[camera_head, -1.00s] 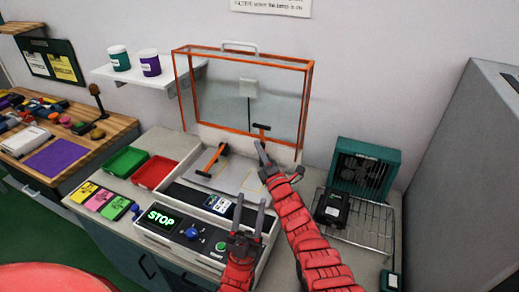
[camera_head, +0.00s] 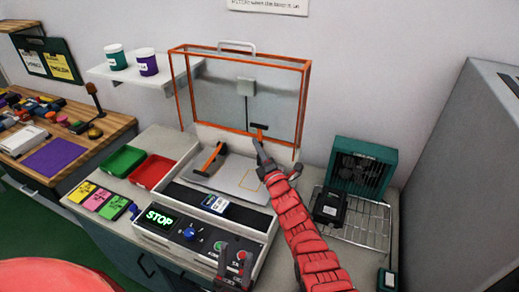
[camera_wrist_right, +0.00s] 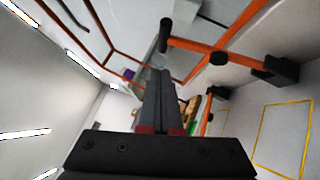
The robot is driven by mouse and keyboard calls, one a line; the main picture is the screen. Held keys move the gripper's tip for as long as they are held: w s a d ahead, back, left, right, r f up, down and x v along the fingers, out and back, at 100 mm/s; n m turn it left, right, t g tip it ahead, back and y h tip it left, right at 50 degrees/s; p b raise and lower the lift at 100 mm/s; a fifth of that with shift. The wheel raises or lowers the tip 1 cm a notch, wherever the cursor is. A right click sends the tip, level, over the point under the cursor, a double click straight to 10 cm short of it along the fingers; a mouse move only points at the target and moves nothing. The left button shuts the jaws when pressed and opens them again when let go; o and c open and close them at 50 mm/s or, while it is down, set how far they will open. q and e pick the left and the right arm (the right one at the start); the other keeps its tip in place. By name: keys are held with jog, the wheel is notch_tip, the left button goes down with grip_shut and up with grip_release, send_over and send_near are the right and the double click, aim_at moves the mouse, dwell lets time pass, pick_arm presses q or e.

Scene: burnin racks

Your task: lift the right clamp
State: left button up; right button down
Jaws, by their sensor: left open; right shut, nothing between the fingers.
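The right clamp (camera_head: 259,128), orange with a black handle, stands at the rear of the machine bed below the clear hood. In the right wrist view its orange arm (camera_wrist_right: 222,57) runs between a black grip and a black base. My right gripper (camera_head: 260,148) is shut and empty, its tips just below the clamp; whether they touch it is unclear. Its closed fingers show in the wrist view (camera_wrist_right: 161,75). The left clamp (camera_head: 214,157), orange and black, lies to the left. My left gripper (camera_head: 236,254) is open over the front panel, near the red and green buttons.
The orange-framed hood (camera_head: 305,95) rises behind the clamps. A STOP display (camera_head: 159,217) and blue knob (camera_head: 190,233) sit on the front panel. A teal fan unit (camera_head: 361,168) and wire rack (camera_head: 372,224) stand right; green (camera_head: 124,161) and red trays (camera_head: 154,170) left.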

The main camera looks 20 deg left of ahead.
jog(key=v, duration=1.7)
jog(key=shift+s+d+b, duration=0.2)
jog(key=shift+b, duration=0.1)
